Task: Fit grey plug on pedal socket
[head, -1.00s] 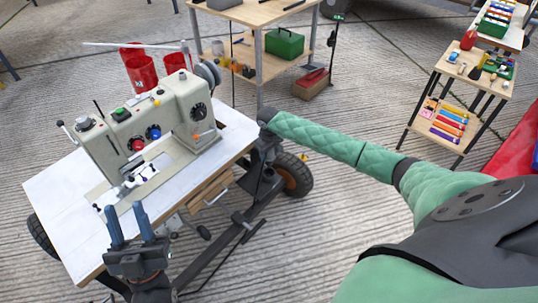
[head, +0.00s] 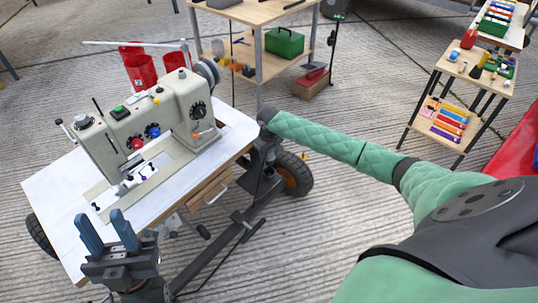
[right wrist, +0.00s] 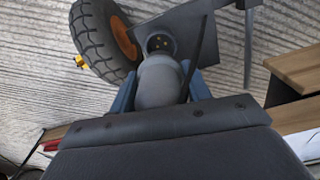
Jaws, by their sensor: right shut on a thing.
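The grey plug (right wrist: 158,84) is a smooth, rounded cylinder between the two blue fingers of my right gripper (right wrist: 162,92), which is shut on it. Straight beyond it in the right wrist view is the round pedal socket (right wrist: 160,43), dark-rimmed with small gold contacts, on a grey plate. The plug's far end is right at the socket's lower rim; I cannot tell whether they touch. In the head view my right gripper is mostly hidden beside the table's right edge. My left gripper (head: 103,223) is open and empty, over the table's near left corner.
A sewing machine (head: 145,120) stands on the white-topped wheeled table (head: 52,187). A black tyre with an orange hub (right wrist: 100,38) is close left of the socket. A thin dark strip (right wrist: 200,45) runs right of the plug. A wooden drawer (head: 209,190) hangs under the table.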

